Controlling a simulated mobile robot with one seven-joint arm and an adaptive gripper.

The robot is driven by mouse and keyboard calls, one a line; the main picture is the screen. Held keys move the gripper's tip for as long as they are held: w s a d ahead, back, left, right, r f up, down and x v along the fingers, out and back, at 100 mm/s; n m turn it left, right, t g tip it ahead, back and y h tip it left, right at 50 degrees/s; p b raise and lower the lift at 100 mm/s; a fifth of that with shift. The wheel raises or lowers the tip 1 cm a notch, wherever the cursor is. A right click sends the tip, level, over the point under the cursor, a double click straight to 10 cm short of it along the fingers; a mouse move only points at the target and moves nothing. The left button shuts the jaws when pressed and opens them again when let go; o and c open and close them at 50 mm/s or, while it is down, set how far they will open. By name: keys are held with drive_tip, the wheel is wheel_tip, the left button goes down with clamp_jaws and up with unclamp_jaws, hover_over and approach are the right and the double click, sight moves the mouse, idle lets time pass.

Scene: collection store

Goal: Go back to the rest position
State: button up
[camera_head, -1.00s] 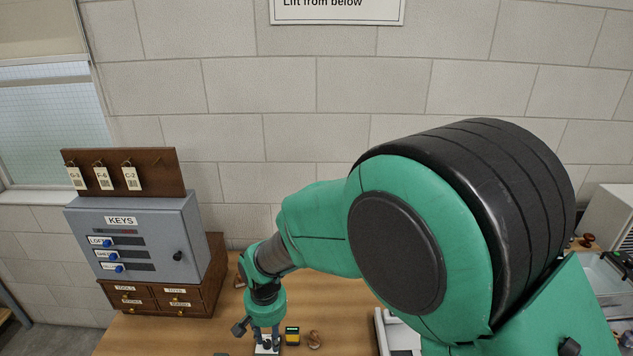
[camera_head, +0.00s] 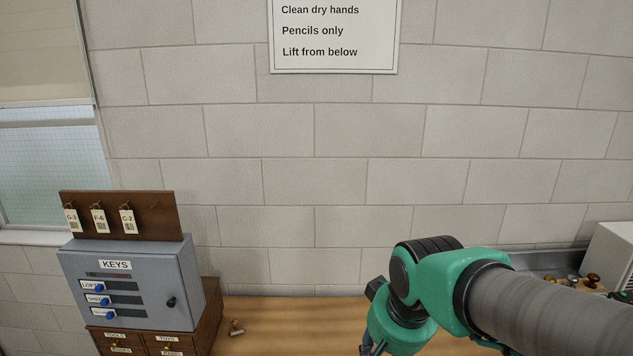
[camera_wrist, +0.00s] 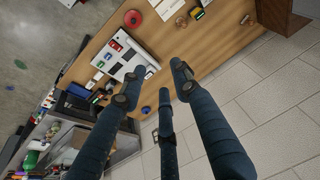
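My gripper (camera_wrist: 155,95) shows in the wrist view with its dark blue fingers spread apart and nothing between them. It is open, above the wooden table (camera_wrist: 214,47). In the head view my green and black arm is bent at the lower right. Only a bit of the gripper shows there at the bottom edge, so its fingertips are hidden.
A grey key cabinet (camera_head: 135,285) stands on a wooden drawer unit (camera_head: 208,325) at the left. A white tray (camera_wrist: 118,52) and a red round object (camera_wrist: 132,18) lie on the table. The wall behind is bare below the sign (camera_head: 333,62).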

drive_tip(key=s+d+r+t, duration=0.1)
drive_tip(key=s+d+r, duration=0.3)
drive_tip(key=s+d, duration=0.5)
drive_tip(key=s, duration=0.3)
drive_tip(key=shift+r+t+h, duration=0.15)
drive_tip(key=shift+t+h, duration=0.25)
idle(2.3)
